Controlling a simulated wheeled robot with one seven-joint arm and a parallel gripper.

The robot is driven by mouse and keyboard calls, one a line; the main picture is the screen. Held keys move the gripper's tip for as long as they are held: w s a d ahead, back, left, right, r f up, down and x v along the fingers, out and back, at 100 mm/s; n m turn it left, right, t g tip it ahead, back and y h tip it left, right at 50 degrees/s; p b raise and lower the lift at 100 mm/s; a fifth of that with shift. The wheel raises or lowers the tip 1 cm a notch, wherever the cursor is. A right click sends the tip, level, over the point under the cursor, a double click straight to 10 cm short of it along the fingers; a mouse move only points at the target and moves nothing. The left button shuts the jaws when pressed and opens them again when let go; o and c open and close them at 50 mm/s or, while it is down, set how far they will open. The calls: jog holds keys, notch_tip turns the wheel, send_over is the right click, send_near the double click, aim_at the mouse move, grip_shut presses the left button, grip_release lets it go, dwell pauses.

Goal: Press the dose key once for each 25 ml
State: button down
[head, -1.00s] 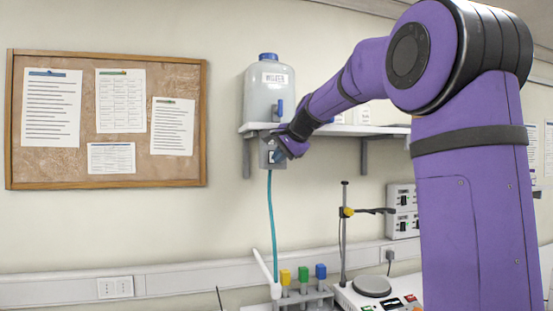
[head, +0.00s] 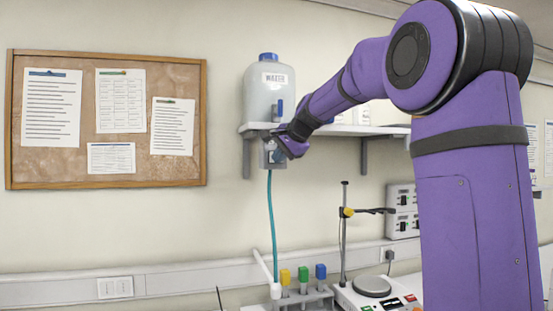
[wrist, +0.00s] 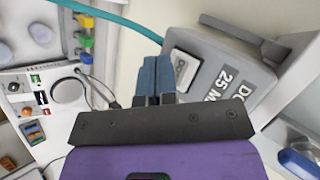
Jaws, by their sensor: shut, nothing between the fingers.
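A grey dosing box (head: 268,162) hangs below the shelf, under a water container (head: 262,100). In the wrist view the dosing box (wrist: 232,62) carries the lettering "25 M…", partly cut off or covered. Its pale dose key (wrist: 183,69) sits on the near face, beside the teal hose. My gripper (head: 282,152) is in front of the box in the head view and covers part of it. In the wrist view its blue fingers (wrist: 156,62) are together and empty, just left of the key. I cannot tell whether they touch the box.
The teal hose (head: 271,215) runs down from the box to the bench. The shelf (head: 375,131) is right above my gripper. Below stand a rack with coloured caps (head: 303,275), a clamp stand (head: 344,235) and a hotplate (head: 371,287). A pinboard (head: 140,166) hangs left.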

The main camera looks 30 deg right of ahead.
dwell(0.4)
jog(key=shift+w+d, duration=0.1)
jog(key=shift+w, duration=0.3)
jog(key=shift+w+d, duration=0.15)
jog(key=shift+w, duration=0.35)
dwell(0.8)
jog(key=shift+s, duration=0.1)
jog(key=shift+s+a, duration=0.3)
jog(key=shift+s, duration=0.5)
jog(key=shift+s+a, duration=0.2)
jog(key=shift+s, duration=0.6)
jog(key=shift+s+a, duration=0.25)
jog(key=shift+s, duration=0.55)
jog(key=shift+s+a, duration=0.2)
jog(key=shift+s, duration=0.6)
